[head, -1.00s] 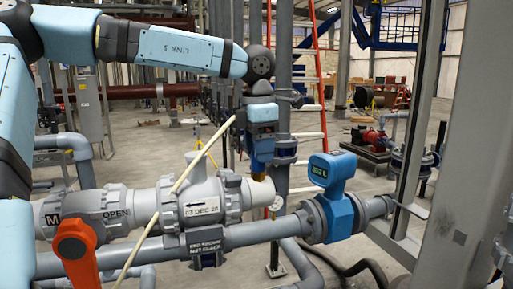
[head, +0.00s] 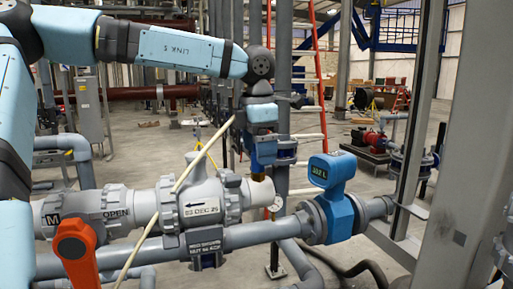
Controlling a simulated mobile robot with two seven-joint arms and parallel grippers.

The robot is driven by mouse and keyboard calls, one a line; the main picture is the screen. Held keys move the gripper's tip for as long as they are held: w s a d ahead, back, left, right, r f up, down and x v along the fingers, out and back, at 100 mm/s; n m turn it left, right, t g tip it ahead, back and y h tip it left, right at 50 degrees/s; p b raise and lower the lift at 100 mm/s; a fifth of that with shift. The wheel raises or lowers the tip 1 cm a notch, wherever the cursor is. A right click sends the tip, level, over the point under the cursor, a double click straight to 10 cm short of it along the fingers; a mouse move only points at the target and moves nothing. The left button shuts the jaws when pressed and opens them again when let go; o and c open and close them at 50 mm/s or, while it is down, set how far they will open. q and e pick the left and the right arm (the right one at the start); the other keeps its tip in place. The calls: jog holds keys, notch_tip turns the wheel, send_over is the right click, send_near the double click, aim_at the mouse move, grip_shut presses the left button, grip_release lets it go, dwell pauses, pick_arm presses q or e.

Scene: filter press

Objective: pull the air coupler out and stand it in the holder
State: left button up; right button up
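My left gripper (head: 262,158) points down beside the grey column, above the right end of the big grey valve pipe. A pale hose or rod (head: 165,205) slants from near the gripper down to the lower left, in front of the valve. I cannot pick out the holder. My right gripper is not in view.
The grey valve (head: 205,195) and an orange handle (head: 75,245) stand at lower left. A blue meter (head: 335,205) sits on the front grey pipe. A wide grey post (head: 455,150) bounds the right.

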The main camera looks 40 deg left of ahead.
aim_at(255, 172)
pick_arm(q)
jog(key=f, duration=0.1)
jog(key=s+f, duration=0.1)
jog(key=f, duration=0.1)
jog(key=shift+f+g, duration=0.15)
jog(key=shift+g, duration=0.25)
jog(key=r, duration=0.4)
jog(key=w+r, duration=0.1)
jog(key=r, duration=0.2)
jog(key=shift+a, duration=0.2)
jog(key=shift+t, duration=0.4)
jog(key=r, duration=0.6)
jog(key=s+r, duration=0.1)
jog(key=r, duration=0.3)
jog(key=shift+d+r, duration=0.1)
jog(key=shift+d, duration=0.15)
